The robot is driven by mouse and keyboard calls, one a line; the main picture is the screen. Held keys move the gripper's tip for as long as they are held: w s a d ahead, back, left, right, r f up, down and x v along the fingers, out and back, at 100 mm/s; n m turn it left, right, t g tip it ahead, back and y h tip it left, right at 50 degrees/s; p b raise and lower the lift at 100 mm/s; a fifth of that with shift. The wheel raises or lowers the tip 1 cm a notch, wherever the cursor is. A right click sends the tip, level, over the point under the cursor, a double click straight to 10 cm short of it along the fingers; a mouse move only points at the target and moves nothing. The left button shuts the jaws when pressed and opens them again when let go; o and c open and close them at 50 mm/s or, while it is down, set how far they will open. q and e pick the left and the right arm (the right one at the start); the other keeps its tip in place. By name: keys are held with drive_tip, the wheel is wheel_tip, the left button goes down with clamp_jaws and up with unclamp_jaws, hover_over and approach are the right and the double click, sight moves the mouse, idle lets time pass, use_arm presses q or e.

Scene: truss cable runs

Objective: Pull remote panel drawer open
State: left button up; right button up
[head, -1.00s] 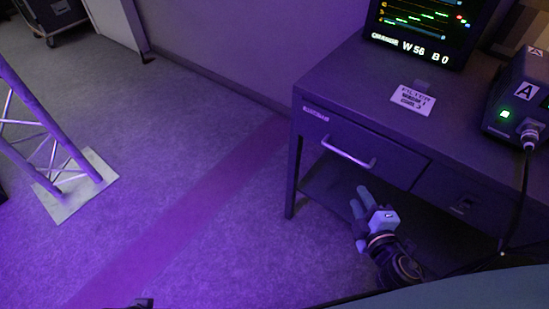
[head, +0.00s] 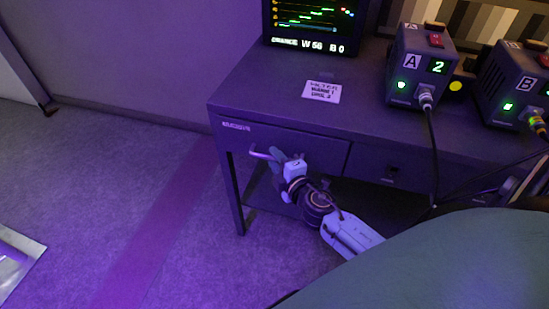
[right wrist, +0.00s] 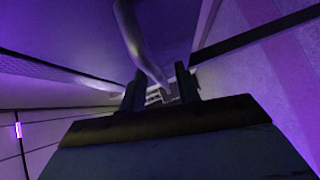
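The drawer (head: 318,150) is in the left part of the dark desk's front, in the head view. Its front looks flush with the desk. A pale bar handle (head: 262,154) sticks out from it, partly hidden by my right gripper. My right gripper (head: 278,156) is at the handle's right part, below the desktop edge. In the right wrist view the handle (right wrist: 143,45) runs down between the two dark fingers (right wrist: 161,86), with a gap showing beside it. The fingers look apart, around the bar rather than closed on it. My left gripper is not in view.
The desktop (head: 262,85) holds a monitor (head: 312,22), a paper label (head: 322,91) and two boxes, A (head: 416,68) and B (head: 512,85), with cables hanging over the front. A second front panel (head: 400,172) is at right.

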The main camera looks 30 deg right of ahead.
drive_tip(key=shift+w+d, duration=0.1)
drive_tip(key=shift+w, duration=0.45)
drive_tip(key=c, duration=0.7)
